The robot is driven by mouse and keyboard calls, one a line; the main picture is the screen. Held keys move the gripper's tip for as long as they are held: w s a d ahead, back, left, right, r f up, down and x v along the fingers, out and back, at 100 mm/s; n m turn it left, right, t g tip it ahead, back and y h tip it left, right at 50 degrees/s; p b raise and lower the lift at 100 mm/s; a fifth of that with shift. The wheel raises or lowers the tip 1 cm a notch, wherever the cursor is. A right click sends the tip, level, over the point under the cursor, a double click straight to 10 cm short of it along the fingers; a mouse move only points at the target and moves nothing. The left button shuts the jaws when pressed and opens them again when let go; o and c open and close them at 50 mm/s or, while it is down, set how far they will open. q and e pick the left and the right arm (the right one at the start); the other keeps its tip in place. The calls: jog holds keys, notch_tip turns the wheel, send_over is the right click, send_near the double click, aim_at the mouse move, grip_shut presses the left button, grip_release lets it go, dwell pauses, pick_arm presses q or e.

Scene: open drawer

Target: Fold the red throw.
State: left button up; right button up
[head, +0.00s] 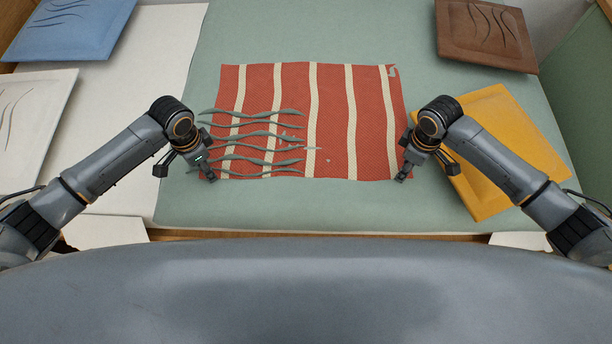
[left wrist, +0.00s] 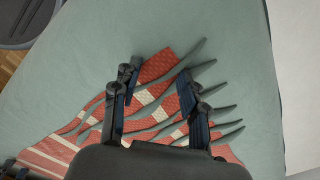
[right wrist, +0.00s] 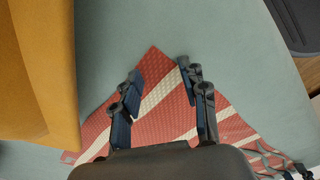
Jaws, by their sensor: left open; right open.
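The red throw (head: 331,120) with cream stripes lies spread flat on the green surface. Wavy grey-green strips cross its left part, and a small grey-green patch shows at its far right corner. My left gripper (head: 210,178) is at the near left corner of the throw. In the left wrist view its fingers (left wrist: 157,75) are apart, with the throw (left wrist: 90,125) below and between them. My right gripper (head: 402,178) is at the near right corner. In the right wrist view its fingers (right wrist: 158,75) are apart over the throw's corner (right wrist: 172,100). I cannot tell whether either gripper touches the cloth.
A yellow cushion-like square (head: 510,150) lies close to the right of the throw, under my right arm. A brown square (head: 487,35) is at the far right, a blue one (head: 70,28) at the far left, a white one (head: 30,115) at the left. The green surface (head: 300,210) is clear in front.

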pick_arm(q)
jog(key=shift+f, duration=0.25)
pick_arm(e)
jog(key=shift+f, duration=0.25)
pick_arm(q)
jog(key=c, duration=0.5)
pick_arm(e)
jog(key=shift+r, duration=0.1)
jog(key=c, duration=0.5)
pick_arm(q)
grip_shut()
pick_arm(e)
grip_shut()
pick_arm(q)
jog(key=shift+s+f, duration=0.1)
